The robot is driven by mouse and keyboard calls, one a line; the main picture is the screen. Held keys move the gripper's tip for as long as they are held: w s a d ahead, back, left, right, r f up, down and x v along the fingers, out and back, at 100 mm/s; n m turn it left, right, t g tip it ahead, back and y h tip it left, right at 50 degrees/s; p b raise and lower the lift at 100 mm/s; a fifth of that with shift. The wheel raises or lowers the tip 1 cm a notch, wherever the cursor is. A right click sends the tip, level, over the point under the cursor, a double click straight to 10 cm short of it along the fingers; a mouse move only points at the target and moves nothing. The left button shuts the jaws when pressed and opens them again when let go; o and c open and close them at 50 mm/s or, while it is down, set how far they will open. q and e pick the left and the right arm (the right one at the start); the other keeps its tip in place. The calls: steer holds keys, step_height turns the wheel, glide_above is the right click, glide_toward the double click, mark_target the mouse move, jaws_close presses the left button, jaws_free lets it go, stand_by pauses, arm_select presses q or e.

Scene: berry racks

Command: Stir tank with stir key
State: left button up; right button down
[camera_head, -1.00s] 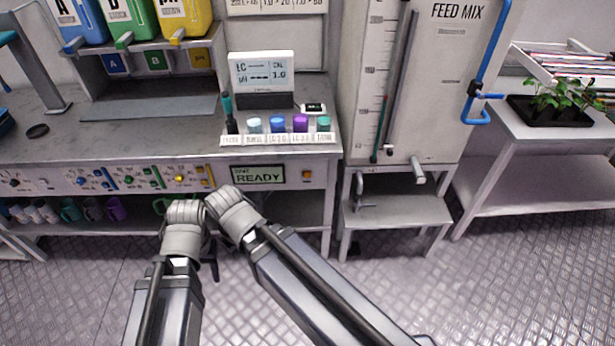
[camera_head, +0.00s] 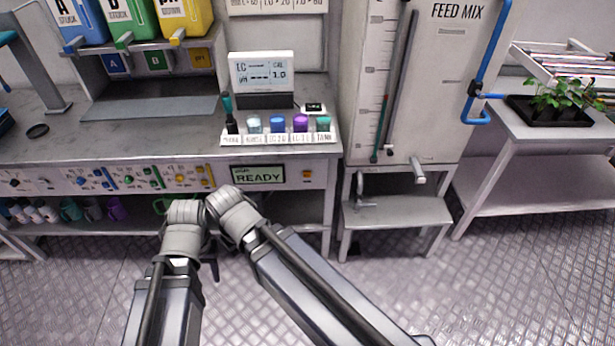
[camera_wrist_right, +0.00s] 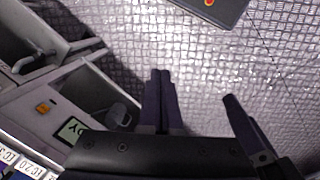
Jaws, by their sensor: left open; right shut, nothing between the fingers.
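The tall pale tank marked FEED MIX (camera_head: 447,75) stands right of the bench. On the bench's front panel, an orange key (camera_head: 306,175) sits right of the READY screen (camera_head: 258,175); its label is too small to read, so I cannot tell if it is the stir key. It also shows in the right wrist view (camera_wrist_right: 43,108). My left gripper (camera_head: 213,269) is open, mostly hidden behind my arms, low in front of the bench. My right gripper (camera_wrist_right: 161,76) is shut and empty, apart from the panel; in the head view my arms hide it.
A meter (camera_head: 263,72) and a rack of cups (camera_head: 280,139) stand on the bench. A low step-like stand (camera_head: 400,211) is below the tank's spout (camera_head: 418,172). A plant tray (camera_head: 545,112) is at the right. The floor in front is clear.

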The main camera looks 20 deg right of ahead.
mark_target(307, 174)
steer(key=w+d+f+m+t+y+b, duration=0.1)
steer(key=w+d+f+m+t+b, duration=0.1)
steer(key=w+d+f+m+b, duration=0.4)
steer(key=w+d+f+m+t+y+b, duration=0.2)
steer(key=w+d+f+m+t+b, duration=0.15)
steer(key=w+f+b, duration=0.4)
steer(key=w+d+f+m+t+b, duration=0.1)
steer(key=w+d+m+b, duration=0.3)
steer(key=d, duration=0.4)
steer(key=w+d+f+m+t+h+b, duration=0.1)
steer(key=w+d+m+t+b, duration=0.2)
steer(key=d, duration=0.6)
steer(key=w+m+b, duration=0.1)
steer(key=m+b, duration=0.1)
steer(key=shift+w+m+h, duration=0.3)
steer(key=shift+w+m, duration=0.05)
steer(key=shift+w, duration=0.05)
steer(key=shift+w+t, duration=0.1)
steer(key=shift+t, duration=0.15)
steer(key=shift+w+d, duration=0.55)
steer(key=shift+w, duration=0.8)
steer(key=shift+w+d, duration=0.6)
steer(key=shift+w, duration=0.7)
steer(key=shift+w+d, duration=0.55)
steer(key=shift+w, duration=0.8)
steer(key=shift+w+d, duration=0.15)
steer(key=shift+w, duration=0.25)
